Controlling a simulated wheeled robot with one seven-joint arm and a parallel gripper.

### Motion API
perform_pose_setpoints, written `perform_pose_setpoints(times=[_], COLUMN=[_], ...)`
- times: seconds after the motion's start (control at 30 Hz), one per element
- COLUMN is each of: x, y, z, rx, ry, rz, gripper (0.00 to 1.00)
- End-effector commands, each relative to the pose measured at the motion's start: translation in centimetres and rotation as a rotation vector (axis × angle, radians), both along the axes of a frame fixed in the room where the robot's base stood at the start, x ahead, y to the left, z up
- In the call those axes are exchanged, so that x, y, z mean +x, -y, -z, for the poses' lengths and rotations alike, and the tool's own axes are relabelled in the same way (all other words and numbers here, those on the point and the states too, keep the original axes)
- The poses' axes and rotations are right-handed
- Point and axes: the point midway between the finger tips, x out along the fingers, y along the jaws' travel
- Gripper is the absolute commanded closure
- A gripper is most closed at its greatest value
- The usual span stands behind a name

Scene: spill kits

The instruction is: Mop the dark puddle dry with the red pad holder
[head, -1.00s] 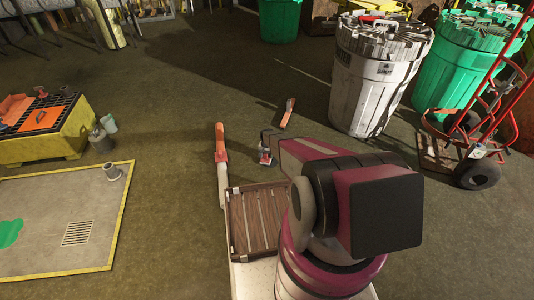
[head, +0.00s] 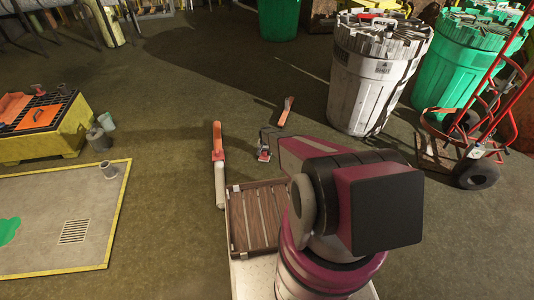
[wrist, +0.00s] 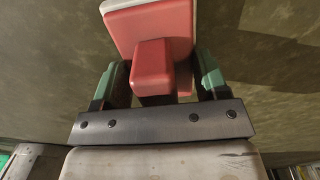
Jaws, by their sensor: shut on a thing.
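My gripper (wrist: 160,76) shows in the wrist view with its green-padded fingers on either side of a red block handle. It is shut on the red pad holder (wrist: 160,22), a red plate with a pale edge beyond the handle. Bare floor shows around it. In the head view my arm covers part of the floor, and I cannot make out the pad holder with certainty. A small dark and red item (head: 264,153) shows just left of my arm; I cannot tell what it is. I cannot pick out a dark puddle; a green patch (head: 8,231) lies at the far left.
A grey mat (head: 45,205) with yellow edging lies left, with a grate and a cup. A yellow spill pallet (head: 50,140) stands behind it. A red-and-white tool (head: 218,155) and an orange tool (head: 286,110) lie on the floor. Bins (head: 375,75) and a red hand truck (head: 480,150) stand right.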

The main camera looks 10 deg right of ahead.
Motion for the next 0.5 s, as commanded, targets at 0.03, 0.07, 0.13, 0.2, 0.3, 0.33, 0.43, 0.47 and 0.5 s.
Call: perform_pose_setpoints(times=[0.03, 0.07, 0.13, 0.2, 0.3, 0.33, 0.43, 0.47, 0.5], x=[0.0, 0.0, 0.0, 0.6, 1.2, 1.4, 1.3, 1.3, 1.3], y=[-0.3, -0.5, -0.8, -0.6, -0.4, -0.4, 0.1, 0.3, 0.5], z=[0.0, 0.0, 0.0, 0.1, 0.1, 0.1, 0.1, 0.0, 0.0], rx=[0.0, 0.0, 0.0, 0.0, 0.0, 0.0, 0.0, 0.0, 0.0], ry=[0.0, 0.0, -0.001, 0.0, 0.0, 0.0, -0.001, -0.001, -0.001], rz=[0.0, 0.0, 0.001, 0.001, 0.001, 0.001, 0.0, 0.0, -0.001], gripper=[0.55, 0.55, 0.55, 0.55, 0.55, 0.55, 0.55, 0.55, 0.55])
